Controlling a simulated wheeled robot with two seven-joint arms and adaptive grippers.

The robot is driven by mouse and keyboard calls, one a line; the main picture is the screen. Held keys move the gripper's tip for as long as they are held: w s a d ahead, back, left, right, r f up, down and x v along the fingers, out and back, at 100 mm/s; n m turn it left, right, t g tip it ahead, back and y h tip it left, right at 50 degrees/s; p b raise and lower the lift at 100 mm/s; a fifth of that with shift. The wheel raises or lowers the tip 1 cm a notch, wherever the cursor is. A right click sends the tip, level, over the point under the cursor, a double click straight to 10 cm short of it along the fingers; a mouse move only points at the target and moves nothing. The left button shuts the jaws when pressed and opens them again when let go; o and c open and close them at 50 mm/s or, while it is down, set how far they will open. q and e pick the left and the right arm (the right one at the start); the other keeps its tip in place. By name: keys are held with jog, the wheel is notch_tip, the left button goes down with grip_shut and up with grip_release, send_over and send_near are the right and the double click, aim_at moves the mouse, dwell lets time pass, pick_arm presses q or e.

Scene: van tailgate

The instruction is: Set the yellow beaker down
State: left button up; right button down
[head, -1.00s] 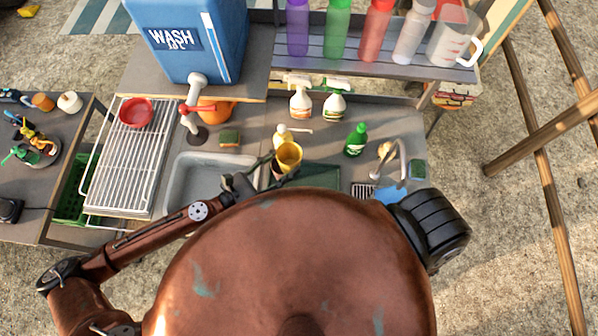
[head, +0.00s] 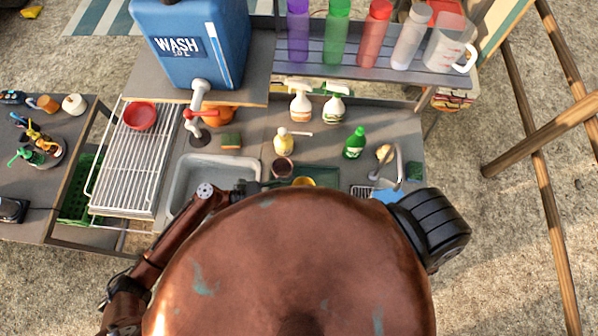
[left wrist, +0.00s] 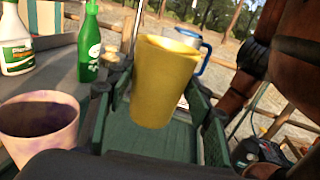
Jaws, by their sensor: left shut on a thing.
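The yellow beaker (left wrist: 160,85) stands nearly upright in the left wrist view, over the green tray (left wrist: 172,142). My left gripper (head: 266,185) is shut on it. In the head view only the rim of the yellow beaker (head: 303,181) shows; my copper body hides the rest. The green tray (head: 325,173) is partly hidden there too. I cannot tell whether the beaker's base touches the tray. My right gripper is not in view.
A dark-filled cup (head: 282,168) stands close left of the beaker. A yellow-white bottle (head: 283,142) and a green bottle (head: 355,143) stand behind.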

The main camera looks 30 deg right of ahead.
aim_at(296, 199)
pick_arm(q)
notch_tip(296, 199, down, 5)
jog(key=b, duration=0.4)
jog(key=shift+f+b, duration=0.85)
jog(key=shift+b, duration=0.15)
jog(key=shift+f, duration=0.15)
jog(key=shift+f+b, duration=0.4)
jog(key=shift+f, duration=0.1)
jog(key=o, duration=1.3)
